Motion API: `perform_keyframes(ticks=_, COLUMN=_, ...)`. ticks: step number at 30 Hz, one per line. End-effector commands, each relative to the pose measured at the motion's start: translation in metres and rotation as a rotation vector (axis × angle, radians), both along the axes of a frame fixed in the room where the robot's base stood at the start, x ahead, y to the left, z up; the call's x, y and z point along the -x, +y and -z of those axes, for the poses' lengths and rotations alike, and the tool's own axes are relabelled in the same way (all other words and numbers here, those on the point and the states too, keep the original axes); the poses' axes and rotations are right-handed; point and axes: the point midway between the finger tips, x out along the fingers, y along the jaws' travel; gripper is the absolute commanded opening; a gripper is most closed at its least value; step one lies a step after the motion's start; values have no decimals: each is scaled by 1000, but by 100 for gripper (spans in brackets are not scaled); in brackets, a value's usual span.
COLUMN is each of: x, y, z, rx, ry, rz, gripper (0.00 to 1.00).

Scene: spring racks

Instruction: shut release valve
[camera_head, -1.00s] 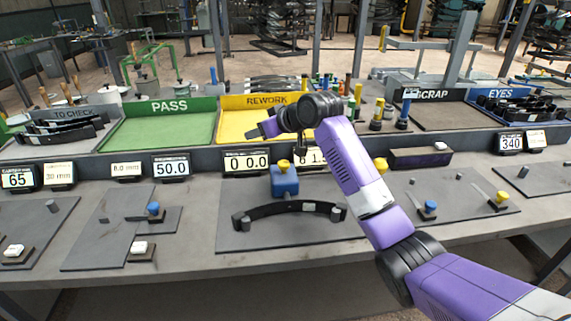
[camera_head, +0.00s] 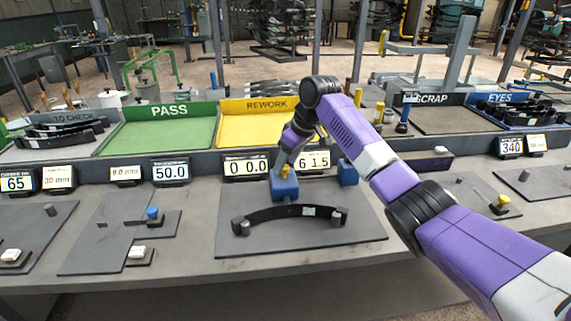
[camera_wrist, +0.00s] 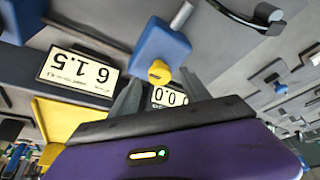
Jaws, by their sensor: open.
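A yellow knob (camera_head: 285,171) sits on a blue block (camera_head: 284,187) on the dark plate in the middle of the bench. I take this knob to be the release valve. My gripper (camera_head: 283,162) reaches down from behind it and is open. In the wrist view the yellow knob (camera_wrist: 159,72) lies between the spread fingertips of my gripper (camera_wrist: 158,83), in front of the blue block (camera_wrist: 160,45). I cannot tell whether the fingers touch it. A black curved leaf spring (camera_head: 290,213) lies in front of the block.
Number displays reading 0 0.0 (camera_head: 246,165) and 6 1.5 (camera_head: 314,162) stand close behind the block. A second blue block (camera_head: 347,173) is to the right, partly behind my arm. The yellow rework tray (camera_head: 247,128) lies behind. The plate's front (camera_head: 300,245) is clear.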

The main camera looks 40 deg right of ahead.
Motion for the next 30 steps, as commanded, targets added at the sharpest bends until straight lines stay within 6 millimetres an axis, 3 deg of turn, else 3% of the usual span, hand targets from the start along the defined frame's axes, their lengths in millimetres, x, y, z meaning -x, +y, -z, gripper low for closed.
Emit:
perform_keyframes(ticks=6, x=-5, y=1, z=13, rx=0, ry=0, rz=0, gripper=55)
perform_keyframes(ticks=13, x=-5, y=1, z=13, rx=0, ry=-1, rz=0, gripper=55)
perform_keyframes(ticks=22, x=-5, y=1, z=13, rx=0, ry=-1, rz=0, gripper=0)
perform_keyframes(ticks=30, x=-5, y=2, z=12, rx=-1, ry=-1, rz=20, gripper=0)
